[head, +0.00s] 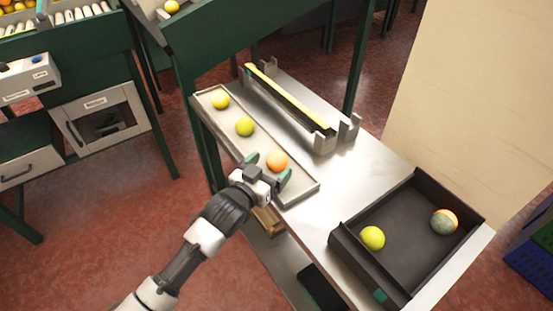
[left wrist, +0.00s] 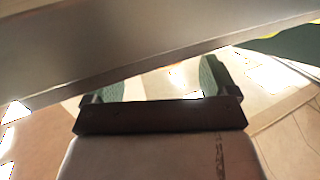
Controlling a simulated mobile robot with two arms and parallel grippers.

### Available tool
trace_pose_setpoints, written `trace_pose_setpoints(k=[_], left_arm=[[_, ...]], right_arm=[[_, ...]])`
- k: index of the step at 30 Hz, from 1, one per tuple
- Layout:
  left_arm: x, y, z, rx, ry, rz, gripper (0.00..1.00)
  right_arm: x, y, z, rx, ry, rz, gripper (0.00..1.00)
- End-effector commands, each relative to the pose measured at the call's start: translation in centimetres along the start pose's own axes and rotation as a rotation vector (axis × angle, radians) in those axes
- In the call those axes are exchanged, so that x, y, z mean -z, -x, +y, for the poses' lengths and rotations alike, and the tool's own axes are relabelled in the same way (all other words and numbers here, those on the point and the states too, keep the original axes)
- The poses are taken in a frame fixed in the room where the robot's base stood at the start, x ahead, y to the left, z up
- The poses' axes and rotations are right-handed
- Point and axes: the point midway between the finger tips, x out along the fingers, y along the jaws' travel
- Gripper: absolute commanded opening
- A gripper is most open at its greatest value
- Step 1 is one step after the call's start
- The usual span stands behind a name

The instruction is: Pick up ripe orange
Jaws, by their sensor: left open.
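The ripe orange (head: 277,161) lies at the near end of a shallow metal tray (head: 301,190) on the table. A green-yellow fruit (head: 244,127) and a yellow fruit (head: 220,99) lie farther along the same tray. My left gripper (head: 268,169) is open and empty at the tray's near edge, close to the orange. In the left wrist view, the green fingertips (left wrist: 160,84) are spread, and a grey metal surface (left wrist: 130,40) crosses above and partly covers them. The orange is not visible there. My right gripper is not in view.
A dark box (head: 340,240) at the right of the table holds a yellow-green fruit (head: 372,238) and an orange fruit with a grey-green patch (head: 444,221). A yellow-topped bar (head: 290,97) in metal brackets stands behind the tray. Bare tabletop (head: 360,165) lies between.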

Motion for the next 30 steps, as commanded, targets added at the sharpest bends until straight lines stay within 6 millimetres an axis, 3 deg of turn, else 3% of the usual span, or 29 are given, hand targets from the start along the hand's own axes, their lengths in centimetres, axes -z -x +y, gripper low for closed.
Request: trace_pose_setpoints(k=[7, 17, 27, 30], left_arm=[[0.1, -3.5, -0.5, 0.0, 0.001, 0.0, 0.87], [0.0, -4.2, -0.5, 0.0, 0.0, 0.0, 0.87], [-0.1, -4.1, -0.5, 0.0, 0.0, 0.0, 0.36], [0.0, -4.1, -0.5, 0.0, 0.0, 0.0, 0.33]], right_arm=[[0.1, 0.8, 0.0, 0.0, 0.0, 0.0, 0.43], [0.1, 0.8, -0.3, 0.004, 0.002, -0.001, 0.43], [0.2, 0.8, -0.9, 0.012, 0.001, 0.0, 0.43], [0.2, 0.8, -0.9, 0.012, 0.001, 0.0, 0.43]])
